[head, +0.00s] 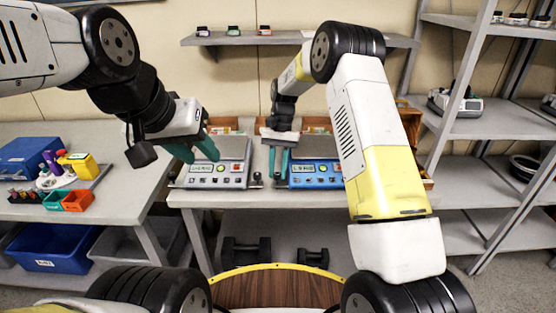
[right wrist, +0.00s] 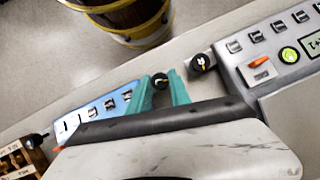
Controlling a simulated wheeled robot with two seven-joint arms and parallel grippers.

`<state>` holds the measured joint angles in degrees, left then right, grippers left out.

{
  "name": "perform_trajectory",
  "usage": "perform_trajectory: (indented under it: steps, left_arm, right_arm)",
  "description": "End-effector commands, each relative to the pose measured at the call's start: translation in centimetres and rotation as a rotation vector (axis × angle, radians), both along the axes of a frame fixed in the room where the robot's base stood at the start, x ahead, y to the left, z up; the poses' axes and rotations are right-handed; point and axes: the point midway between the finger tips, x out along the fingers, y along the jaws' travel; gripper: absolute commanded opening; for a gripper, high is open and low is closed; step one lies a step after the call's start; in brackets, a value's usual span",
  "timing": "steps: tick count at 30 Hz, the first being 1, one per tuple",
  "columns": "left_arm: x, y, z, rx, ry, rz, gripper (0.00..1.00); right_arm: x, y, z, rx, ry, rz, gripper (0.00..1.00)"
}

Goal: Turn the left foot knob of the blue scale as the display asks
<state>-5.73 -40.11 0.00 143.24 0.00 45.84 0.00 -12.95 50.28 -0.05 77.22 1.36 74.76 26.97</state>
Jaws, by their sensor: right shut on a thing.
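The blue scale (head: 316,182) stands on the table, with a small lit display (head: 302,168) whose text is too small to read surely. In the right wrist view its blue front panel (right wrist: 100,112) is partly covered by my wrist. My right gripper (head: 279,165) is at the blue scale's left front corner. In the right wrist view its teal fingers (right wrist: 163,92) are on either side of the black left foot knob (right wrist: 160,82), which has a small yellow mark. They are shut on it. My left gripper (head: 197,152) is open and empty above the grey scale.
The grey scale (head: 232,174) stands left of the blue one. Its black foot knob (right wrist: 203,62) is close to my right fingers. Wooden boxes stand behind the scales. A side table (head: 105,212) at left holds bins and bottles. Shelves are at right.

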Motion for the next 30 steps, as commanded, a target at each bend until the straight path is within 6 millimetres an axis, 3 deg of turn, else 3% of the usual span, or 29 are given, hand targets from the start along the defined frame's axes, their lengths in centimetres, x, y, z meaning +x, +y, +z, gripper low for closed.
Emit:
perform_trajectory:
  steps: [12, 29, 30]
  left_arm:
    - [0.00, 0.00, 0.00, 0.000, 0.000, 0.000, 0.36]
    - [0.00, 0.00, 0.00, 0.000, 0.000, 0.000, 0.36]
    - [0.00, 0.00, 0.00, 0.000, 0.000, 0.000, 0.36]
  right_arm:
    - [0.14, 0.10, 0.07, 0.000, -0.005, 0.196, 0.00]
    - [0.14, 0.10, 0.07, -0.001, -0.005, 0.225, 0.00]
    - [0.14, 0.10, 0.07, -0.001, -0.005, 0.225, 0.28]
